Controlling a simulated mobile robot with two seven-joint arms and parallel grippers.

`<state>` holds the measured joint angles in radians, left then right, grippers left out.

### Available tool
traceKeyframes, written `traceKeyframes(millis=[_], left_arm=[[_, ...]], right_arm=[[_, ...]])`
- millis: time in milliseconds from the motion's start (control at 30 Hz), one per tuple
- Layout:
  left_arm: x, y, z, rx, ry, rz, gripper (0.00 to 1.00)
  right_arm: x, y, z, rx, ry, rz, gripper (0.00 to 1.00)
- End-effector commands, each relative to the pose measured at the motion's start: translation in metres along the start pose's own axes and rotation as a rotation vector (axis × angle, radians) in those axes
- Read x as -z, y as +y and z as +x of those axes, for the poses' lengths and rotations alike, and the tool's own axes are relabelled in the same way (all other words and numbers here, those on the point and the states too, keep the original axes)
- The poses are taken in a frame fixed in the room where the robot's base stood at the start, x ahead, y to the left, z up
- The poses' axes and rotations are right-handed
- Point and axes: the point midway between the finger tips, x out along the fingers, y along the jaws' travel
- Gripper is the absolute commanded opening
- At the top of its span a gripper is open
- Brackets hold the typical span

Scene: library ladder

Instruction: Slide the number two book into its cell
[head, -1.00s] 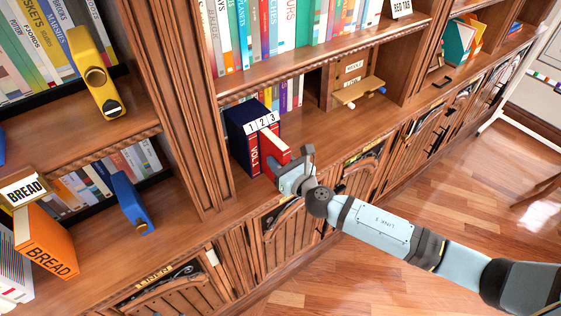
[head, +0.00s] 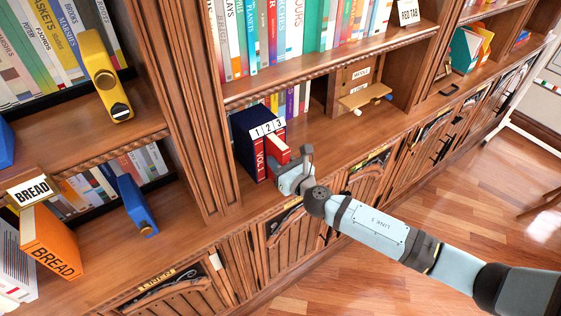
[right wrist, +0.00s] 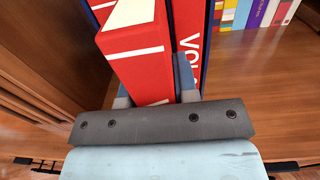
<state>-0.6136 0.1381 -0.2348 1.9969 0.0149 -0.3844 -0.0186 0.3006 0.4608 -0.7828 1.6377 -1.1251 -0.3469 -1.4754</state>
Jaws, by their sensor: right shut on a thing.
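A dark blue slipcase (head: 242,142) stands on the lower shelf, with labels 1, 2 and 3 (head: 267,129) along its top edge. A red book marked VOL (head: 258,165) fills its left cell. My right gripper (head: 291,165) is shut on a red book (head: 279,150) that sticks out of the case's front near the middle label. In the right wrist view the held red book (right wrist: 140,50) is between the grey-blue fingers, upright, with another red VOL book (right wrist: 191,40) close on its right. How deep the held book sits is hidden. My left gripper is not in view.
A wooden bracket (head: 365,93) stands on the shelf to the right, past clear shelf space. A wooden upright (head: 200,120) is left of the case. An orange BREAD book (head: 50,243), a blue bookend (head: 137,205) and a yellow one (head: 107,75) are farther left.

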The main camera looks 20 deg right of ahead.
Motion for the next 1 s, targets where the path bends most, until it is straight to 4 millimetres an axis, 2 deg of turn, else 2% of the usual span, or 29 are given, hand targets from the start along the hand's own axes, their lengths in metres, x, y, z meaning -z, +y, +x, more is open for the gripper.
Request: traceKeyframes(millis=[633,667,767,800,1000], left_arm=[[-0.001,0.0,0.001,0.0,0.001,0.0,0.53],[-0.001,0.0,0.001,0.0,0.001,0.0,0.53],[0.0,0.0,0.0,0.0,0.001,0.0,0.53],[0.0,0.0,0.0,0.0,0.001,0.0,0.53],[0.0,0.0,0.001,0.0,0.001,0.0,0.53]], right_arm=[[-0.001,0.0,0.017,-0.001,-0.002,0.0,0.0],[-0.001,0.0,0.017,-0.001,-0.002,0.0,0.3],[-0.001,-0.001,0.017,0.0,-0.002,0.0,0.53],[-0.001,-0.001,0.017,0.0,-0.002,0.0,0.57],[0.0,-0.001,0.016,0.0,0.0,0.0,0.57]])
